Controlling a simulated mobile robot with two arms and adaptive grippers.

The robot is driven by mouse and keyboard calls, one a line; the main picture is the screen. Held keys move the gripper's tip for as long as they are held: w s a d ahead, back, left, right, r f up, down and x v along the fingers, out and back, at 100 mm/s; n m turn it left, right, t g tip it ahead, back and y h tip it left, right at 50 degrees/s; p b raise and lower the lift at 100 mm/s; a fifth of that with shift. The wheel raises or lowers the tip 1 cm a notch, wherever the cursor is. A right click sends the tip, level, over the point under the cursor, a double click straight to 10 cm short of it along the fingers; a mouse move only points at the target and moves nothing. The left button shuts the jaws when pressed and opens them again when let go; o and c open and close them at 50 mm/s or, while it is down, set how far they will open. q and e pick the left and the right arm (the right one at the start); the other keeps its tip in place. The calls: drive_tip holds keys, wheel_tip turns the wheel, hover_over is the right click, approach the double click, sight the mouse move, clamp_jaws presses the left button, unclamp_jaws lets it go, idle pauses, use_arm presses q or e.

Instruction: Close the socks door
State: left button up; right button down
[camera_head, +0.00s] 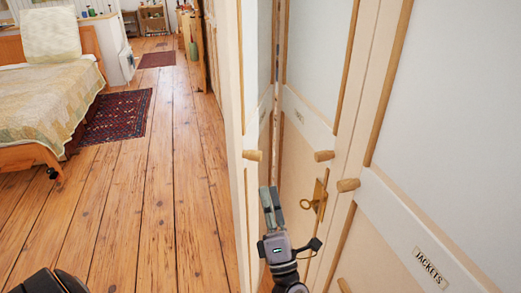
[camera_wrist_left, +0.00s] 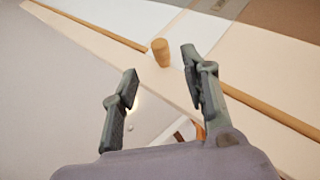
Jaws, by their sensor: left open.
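A pale wardrobe door (camera_head: 249,60) with tan wooden trim stands edge-on at the centre of the head view, with a wooden knob (camera_head: 252,155) on it. Beside it are a panel with a second knob (camera_head: 324,156) and a brass key plate (camera_head: 319,199), and a door labelled JACKETS (camera_head: 428,268) with its own knob (camera_head: 348,185). No socks label is readable; small labels on the inner panels are too tiny to read. My left gripper (camera_head: 271,198) is open and empty in front of the panels. In the left wrist view, a wooden knob (camera_wrist_left: 161,52) shows beyond its parted fingers (camera_wrist_left: 160,64); contact is not visible.
Open plank floor (camera_head: 165,190) lies left of the wardrobe. A bed (camera_head: 45,90) with a patterned cover stands at the left, beside a dark red rug (camera_head: 118,115). A second rug (camera_head: 157,60) and shelves (camera_head: 153,19) are farther back.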

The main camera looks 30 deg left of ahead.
sight(259, 159)
use_arm(q)
drive_tip(key=p+x, duration=0.3)
drive_tip(key=x, duration=0.6)
drive_tip(key=shift+w+a+r, duration=0.1)
drive_tip(key=shift+a+r, duration=0.05)
drive_tip(key=shift+r, duration=0.05)
drive_tip(key=shift+w+a+r, duration=0.2)
drive_tip(key=shift+w+a, duration=0.05)
use_arm(e)
drive_tip(key=r, duration=0.2)
drive_tip(key=s+r, duration=0.1)
drive_tip(key=shift+s+d+r, duration=0.15)
drive_tip(key=shift+r, duration=0.25)
drive_tip(key=shift+d, duration=0.1)
use_arm(q)
clamp_jaws()
